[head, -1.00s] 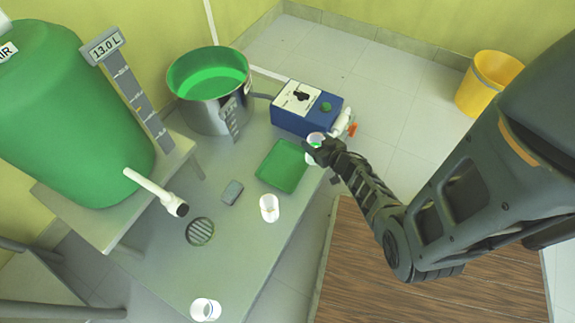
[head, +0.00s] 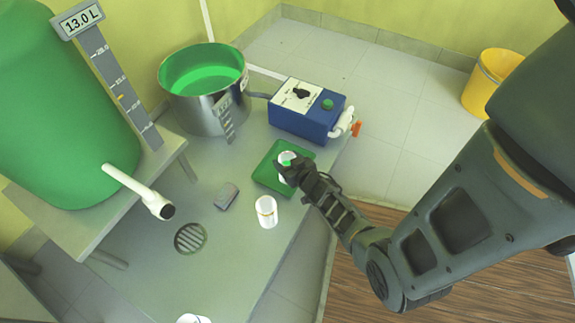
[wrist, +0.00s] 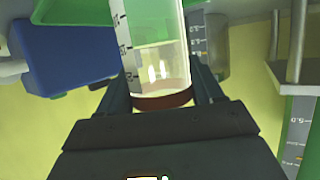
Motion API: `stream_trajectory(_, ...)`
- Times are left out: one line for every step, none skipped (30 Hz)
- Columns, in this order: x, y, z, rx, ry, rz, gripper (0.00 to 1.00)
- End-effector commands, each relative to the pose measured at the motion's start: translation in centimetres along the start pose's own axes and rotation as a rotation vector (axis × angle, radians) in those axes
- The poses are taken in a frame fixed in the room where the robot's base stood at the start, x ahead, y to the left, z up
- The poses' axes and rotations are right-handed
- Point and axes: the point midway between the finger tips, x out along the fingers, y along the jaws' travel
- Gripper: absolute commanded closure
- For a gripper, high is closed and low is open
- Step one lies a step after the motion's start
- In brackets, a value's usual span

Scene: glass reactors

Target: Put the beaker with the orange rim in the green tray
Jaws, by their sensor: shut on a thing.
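My gripper (head: 286,170) is shut on a clear beaker (head: 287,158). In the head view the beaker appears over the green tray (head: 266,178); whether it touches the tray floor I cannot tell. In the wrist view the beaker (wrist: 158,50) sits between my fingers, with scale marks on its side and a reddish-brown band at its lower end in the picture. Green shows in the beaker; I cannot tell if it is liquid or the tray seen through. The tray's edge shows at the top left of the wrist view (wrist: 75,12).
A second beaker (head: 266,212) stands in front of the tray, and another (head: 194,319) is cut off at the bottom edge. A blue box (head: 305,118) and a steel pot (head: 205,105) stand behind. A grey block (head: 227,196) and a drain grate (head: 190,238) lie left.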

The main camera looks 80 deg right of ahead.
Motion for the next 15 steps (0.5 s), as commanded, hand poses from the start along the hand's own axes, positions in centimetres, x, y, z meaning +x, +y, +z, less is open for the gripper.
stream_trajectory(0.20,0.03,0.34,0.000,0.001,0.000,0.83)
stream_trajectory(0.21,0.03,0.35,0.000,0.001,0.000,0.83)
stream_trajectory(0.19,0.02,0.32,-0.001,0.001,0.000,0.83)
stream_trajectory(0.18,0.01,0.28,-0.001,0.001,-0.001,0.83)
stream_trajectory(0.16,0.01,0.25,-0.001,0.001,-0.001,0.83)
stream_trajectory(0.15,0.00,0.23,-0.001,0.001,-0.001,0.83)
stream_trajectory(0.15,0.00,0.22,-0.001,0.001,-0.001,0.83)
stream_trajectory(0.15,0.00,0.23,-0.001,0.001,-0.001,0.83)
stream_trajectory(0.15,0.00,0.24,-0.001,0.001,-0.001,0.83)
stream_trajectory(0.17,0.00,0.28,-0.001,0.001,-0.001,0.83)
stream_trajectory(0.20,-0.01,0.37,-0.001,0.001,-0.001,0.83)
stream_trajectory(0.26,-0.02,0.52,-0.001,0.001,-0.001,0.83)
stream_trajectory(0.31,-0.02,0.62,-0.001,0.001,-0.001,0.83)
stream_trajectory(0.34,-0.02,0.70,-0.001,0.001,-0.001,0.83)
stream_trajectory(0.26,0.00,0.56,-0.001,0.001,-0.001,0.30)
